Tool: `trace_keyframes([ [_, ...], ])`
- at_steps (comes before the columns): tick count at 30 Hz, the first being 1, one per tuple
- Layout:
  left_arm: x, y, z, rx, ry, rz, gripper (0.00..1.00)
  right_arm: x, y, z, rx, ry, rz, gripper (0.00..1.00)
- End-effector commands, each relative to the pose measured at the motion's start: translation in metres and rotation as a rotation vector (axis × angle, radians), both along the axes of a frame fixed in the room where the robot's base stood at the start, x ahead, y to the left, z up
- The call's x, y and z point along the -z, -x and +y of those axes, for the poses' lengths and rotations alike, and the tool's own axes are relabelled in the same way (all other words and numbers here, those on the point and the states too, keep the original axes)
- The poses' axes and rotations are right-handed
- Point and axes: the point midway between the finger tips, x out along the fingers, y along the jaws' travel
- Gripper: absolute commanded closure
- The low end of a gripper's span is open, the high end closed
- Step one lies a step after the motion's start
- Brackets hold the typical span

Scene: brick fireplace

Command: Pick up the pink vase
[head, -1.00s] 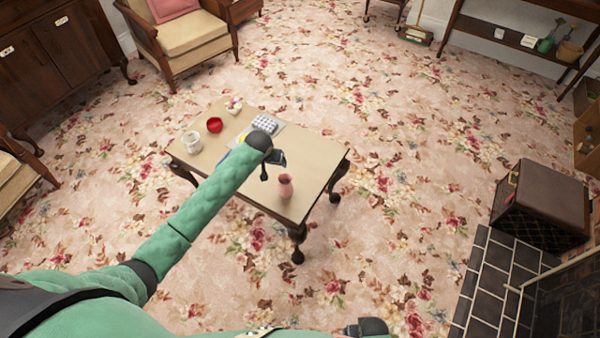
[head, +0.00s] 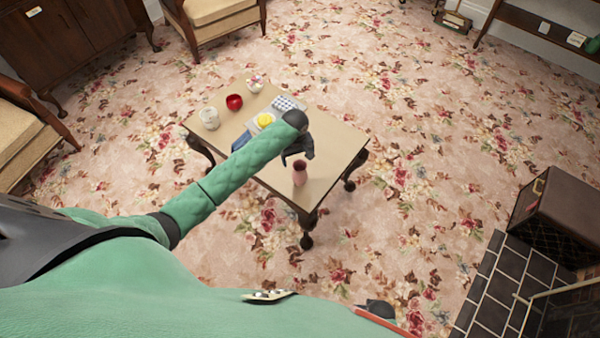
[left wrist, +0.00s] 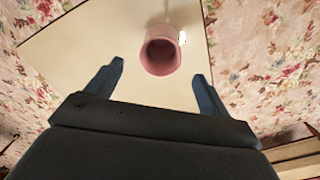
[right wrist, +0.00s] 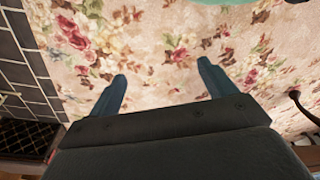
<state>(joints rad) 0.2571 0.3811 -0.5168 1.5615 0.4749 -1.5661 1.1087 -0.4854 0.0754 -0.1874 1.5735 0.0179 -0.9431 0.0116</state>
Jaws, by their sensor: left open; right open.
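The pink vase (head: 300,174) stands upright near the front corner of the low table (head: 335,150). My left gripper (head: 297,158) is just above and behind it in the head view, its fingers spread. In the left wrist view the vase (left wrist: 161,55) shows its dark round mouth, ahead of and between the two open fingertips (left wrist: 160,75) of my left gripper, with nothing held. My right gripper (right wrist: 161,70) is open and empty over the flowered carpet in the right wrist view. In the head view it is only partly visible at the bottom edge.
The table also holds a white mug (head: 209,118), a red bowl (head: 234,102), a yellow item (head: 264,120) and a light checked item (head: 285,103). A dark box (head: 555,215) stands at the right by a tiled hearth (head: 490,290). Carpet around the table is clear.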

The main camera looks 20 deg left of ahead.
Motion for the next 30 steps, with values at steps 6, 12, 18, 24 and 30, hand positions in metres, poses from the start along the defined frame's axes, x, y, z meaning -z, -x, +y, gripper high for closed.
trace_keyframes([
  [6,0.015,0.001,-0.002,0.001,0.0,0.0,0.19,0.013,0.002,-0.012,-0.006,0.014,-0.008,0.17],
  [12,0.034,0.004,-0.006,0.002,0.001,0.001,0.19,0.039,0.005,-0.024,-0.013,0.027,-0.024,0.17],
  [18,0.056,0.004,-0.007,0.003,0.0,0.0,0.19,0.055,0.011,-0.027,-0.015,0.03,-0.033,0.17],
  [24,0.063,0.004,-0.007,0.003,0.0,-0.002,0.19,0.06,0.013,-0.028,-0.015,0.03,-0.035,0.17],
  [30,0.063,0.004,-0.007,0.003,0.0,-0.002,0.33,0.059,0.014,-0.027,-0.015,0.029,-0.034,0.17],
])
